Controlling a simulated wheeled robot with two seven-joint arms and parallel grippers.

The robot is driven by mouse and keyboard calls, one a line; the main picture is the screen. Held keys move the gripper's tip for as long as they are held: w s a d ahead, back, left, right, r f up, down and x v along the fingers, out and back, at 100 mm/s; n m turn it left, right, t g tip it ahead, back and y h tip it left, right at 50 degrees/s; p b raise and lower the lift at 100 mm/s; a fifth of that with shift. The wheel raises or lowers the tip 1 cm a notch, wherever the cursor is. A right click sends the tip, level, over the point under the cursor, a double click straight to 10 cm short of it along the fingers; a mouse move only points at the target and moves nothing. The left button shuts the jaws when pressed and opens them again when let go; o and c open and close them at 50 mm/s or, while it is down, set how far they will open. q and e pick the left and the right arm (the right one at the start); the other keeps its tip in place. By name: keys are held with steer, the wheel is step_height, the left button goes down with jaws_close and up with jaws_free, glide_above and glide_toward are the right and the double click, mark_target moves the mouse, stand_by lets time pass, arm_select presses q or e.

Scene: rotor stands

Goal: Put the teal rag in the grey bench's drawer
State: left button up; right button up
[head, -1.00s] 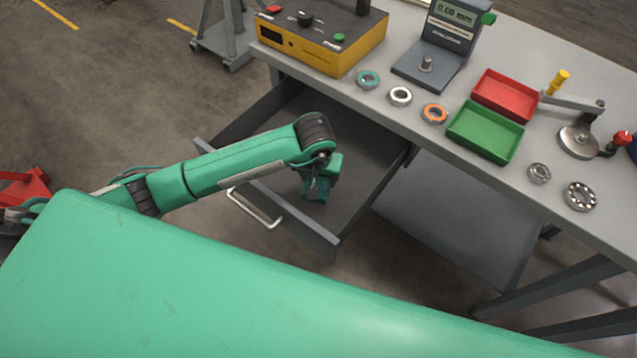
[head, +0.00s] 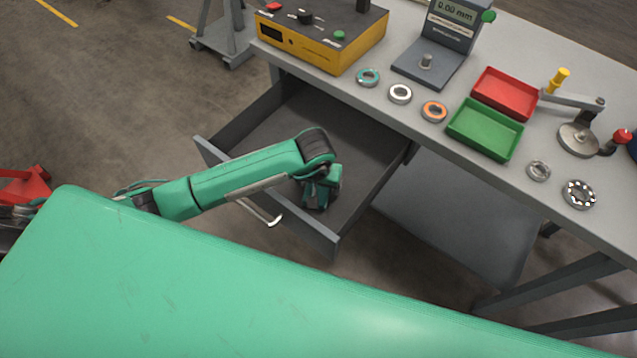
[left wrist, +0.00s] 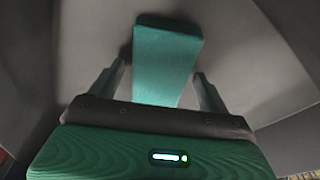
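The grey bench (head: 560,228) has its drawer (head: 262,135) pulled well out. My left gripper (head: 316,203) is down inside the drawer, toward its front right part. In the left wrist view the teal rag (left wrist: 165,55) is a folded, oblong piece lying on the grey drawer floor. My left gripper's fingers (left wrist: 160,72) stand apart on either side of the rag's near part, with narrow gaps showing beside it. The rag's near end is hidden behind the gripper body. In the head view I cannot tell the rag from my teal gripper. My right gripper is not in view.
On the bench top are a yellow box (head: 325,38), a gauge stand (head: 440,45), several rings, a red tray (head: 505,93), a green tray (head: 484,130) and a lever tool (head: 580,138). The drawer's front handle (head: 262,213) is beneath my forearm. Drawer walls surround my gripper.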

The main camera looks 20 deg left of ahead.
mark_target(318, 187)
arm_select(q)
steer(key=shift+r, duration=0.15)
steer(key=r, duration=0.4)
steer(key=shift+s, duration=0.2)
step_height(318, 187, up, 8)
steer(key=s+b, duration=0.1)
steer(key=shift+s+b, duration=0.2)
steer(key=shift+b, duration=0.1)
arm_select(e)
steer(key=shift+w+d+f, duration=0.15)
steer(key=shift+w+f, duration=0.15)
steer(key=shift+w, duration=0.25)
